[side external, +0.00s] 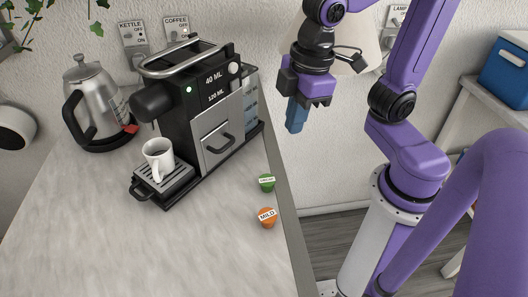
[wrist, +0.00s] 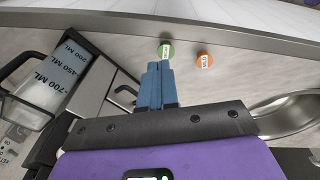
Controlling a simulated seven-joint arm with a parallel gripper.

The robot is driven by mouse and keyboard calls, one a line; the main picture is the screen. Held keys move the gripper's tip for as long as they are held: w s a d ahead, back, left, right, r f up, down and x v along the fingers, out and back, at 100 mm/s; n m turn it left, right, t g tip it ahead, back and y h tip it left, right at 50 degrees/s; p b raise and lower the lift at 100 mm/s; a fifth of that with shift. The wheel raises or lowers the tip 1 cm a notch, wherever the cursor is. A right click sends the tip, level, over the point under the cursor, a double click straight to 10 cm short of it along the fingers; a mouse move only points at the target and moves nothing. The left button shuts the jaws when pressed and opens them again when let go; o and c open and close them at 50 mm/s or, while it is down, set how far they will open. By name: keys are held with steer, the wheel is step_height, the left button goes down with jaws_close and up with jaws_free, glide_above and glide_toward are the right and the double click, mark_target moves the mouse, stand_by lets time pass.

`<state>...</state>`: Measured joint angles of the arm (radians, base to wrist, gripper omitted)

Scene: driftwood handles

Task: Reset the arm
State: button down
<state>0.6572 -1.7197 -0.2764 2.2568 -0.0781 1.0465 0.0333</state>
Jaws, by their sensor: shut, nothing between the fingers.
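My gripper (side external: 295,117) hangs off the right edge of the counter, to the right of the coffee machine, with its blue fingers pointing down. In the wrist view my gripper (wrist: 158,68) shows its blue fingers pressed together with nothing between them. It touches nothing that I can see.
The coffee machine (side external: 219,138) stands on the counter (side external: 100,235) with a white mug (side external: 158,157) on its drip tray. A green capsule (side external: 266,183) and an orange capsule (side external: 267,218) lie near the counter's right edge. A kettle (side external: 88,105) stands at the left.

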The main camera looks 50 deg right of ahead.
steer(key=s+d+f+g, duration=0.1)
steer(key=s+d+f, duration=0.4)
steer(key=s, duration=0.1)
steer(key=shift+s+d+f, duration=0.2)
steer(key=shift+d+f, duration=0.1)
steer(key=shift+f, duration=0.05)
